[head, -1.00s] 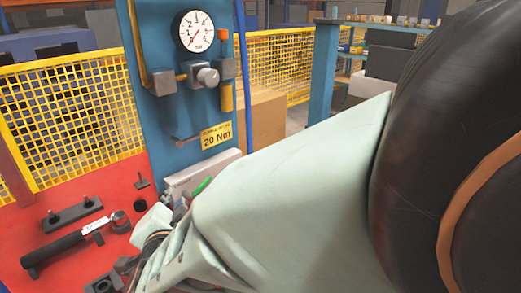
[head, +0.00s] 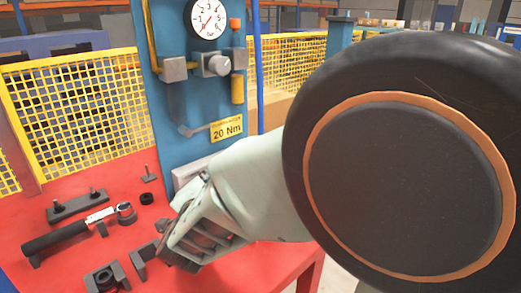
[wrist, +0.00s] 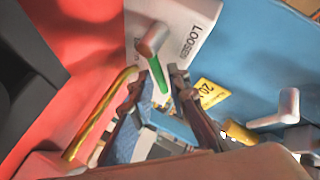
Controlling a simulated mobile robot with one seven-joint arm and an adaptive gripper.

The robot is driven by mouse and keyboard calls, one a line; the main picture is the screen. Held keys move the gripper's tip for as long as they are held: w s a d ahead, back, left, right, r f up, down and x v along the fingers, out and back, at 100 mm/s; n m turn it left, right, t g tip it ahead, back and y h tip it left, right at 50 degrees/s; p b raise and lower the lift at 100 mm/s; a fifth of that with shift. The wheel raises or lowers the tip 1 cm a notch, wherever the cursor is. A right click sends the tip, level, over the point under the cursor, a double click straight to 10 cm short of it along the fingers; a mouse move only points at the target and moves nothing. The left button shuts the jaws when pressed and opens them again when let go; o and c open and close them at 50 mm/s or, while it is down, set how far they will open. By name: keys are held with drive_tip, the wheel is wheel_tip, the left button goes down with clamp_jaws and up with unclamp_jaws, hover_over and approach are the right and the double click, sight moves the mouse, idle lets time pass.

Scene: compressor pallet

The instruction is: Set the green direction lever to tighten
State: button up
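The green direction lever (wrist: 159,75) shows in the wrist view, angled down from a round pivot (wrist: 152,38) on a white housing (wrist: 188,18) marked with lettering that reads like LOOSEN. My gripper (wrist: 163,78) is open, with one finger on each side of the lever's green handle. I cannot tell whether either finger touches it. In the head view my gripper (head: 185,245) is over the red bench near the blue panel. The lever is hidden there behind my arm, and only a pale edge of the housing (head: 188,172) shows.
A black-handled wrench (head: 70,232) and several dark fixtures lie on the red bench (head: 55,275). The blue panel (head: 190,105) carries a gauge (head: 207,18), a valve knob (head: 217,65) and a yellow 20 Nm label (head: 226,128). A yellow mesh fence (head: 80,105) stands behind.

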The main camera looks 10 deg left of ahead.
drive_tip(key=shift+w, duration=0.15)
drive_tip(key=shift+c, duration=0.4)
clamp_jaws()
